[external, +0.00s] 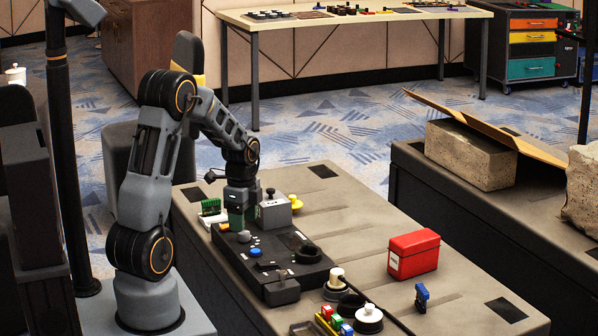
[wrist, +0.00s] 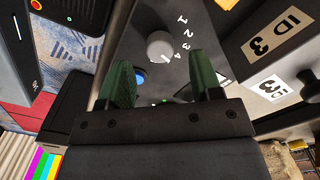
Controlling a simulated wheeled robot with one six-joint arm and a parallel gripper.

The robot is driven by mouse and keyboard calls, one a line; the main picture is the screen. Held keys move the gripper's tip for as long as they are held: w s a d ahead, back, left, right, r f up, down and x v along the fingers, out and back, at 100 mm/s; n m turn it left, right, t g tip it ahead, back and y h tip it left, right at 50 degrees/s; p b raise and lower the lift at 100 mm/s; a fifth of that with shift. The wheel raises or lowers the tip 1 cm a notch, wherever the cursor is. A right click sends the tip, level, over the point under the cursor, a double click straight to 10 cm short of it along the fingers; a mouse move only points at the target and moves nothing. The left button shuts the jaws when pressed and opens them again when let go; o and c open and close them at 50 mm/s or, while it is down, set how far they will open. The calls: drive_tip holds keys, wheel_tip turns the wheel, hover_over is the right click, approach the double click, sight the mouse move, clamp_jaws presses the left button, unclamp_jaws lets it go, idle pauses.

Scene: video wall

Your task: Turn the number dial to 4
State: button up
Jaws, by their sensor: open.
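The number dial is a light grey round knob (wrist: 160,45) on a black panel (wrist: 195,55). The numbers 1 to 4 are printed in white in an arc beside it. I cannot tell which number it points to. In the external view the dial (external: 243,236) sits near the far end of the black panel (external: 285,262). My gripper (wrist: 164,76) has its two green fingers spread apart with nothing between them. In the wrist view the dial appears just beyond the gap between the fingertips. In the external view my gripper (external: 237,219) points down just above the dial, apart from it.
A grey box labelled ID 3 (wrist: 265,45) stands close beside the gripper. A blue button (external: 255,252) lies near the dial.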

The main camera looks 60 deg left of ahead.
wheel_tip(320, 180, up, 11)
drive_tip(key=shift+p, duration=0.4)
drive_tip(key=shift+f, duration=0.15)
drive_tip(key=s+d+r+n+t+p, duration=0.1)
drive_tip(key=s+d+r+n, duration=0.1)
drive_tip(key=d, duration=0.6)
drive_tip(key=s+d+r+n+t+p, duration=0.1)
drive_tip(key=s+d+r+n+p, duration=0.1)
drive_tip(key=d, duration=0.5)
drive_tip(key=s+d+r+n+t+p, duration=0.1)
drive_tip(key=s+d+r+n+p, duration=0.1)
drive_tip(key=d, duration=0.6)
wheel_tip(320, 180, up, 2)
drive_tip(key=s+n, duration=0.1)
drive_tip(key=n, duration=0.2)
drive_tip(key=shift+s+d+n+t, duration=0.15)
drive_tip(key=shift+d+n+t, duration=0.15)
drive_tip(key=shift+n, duration=0.1)
drive_tip(key=shift+r, duration=0.1)
drive_tip(key=shift+c, duration=0.3)
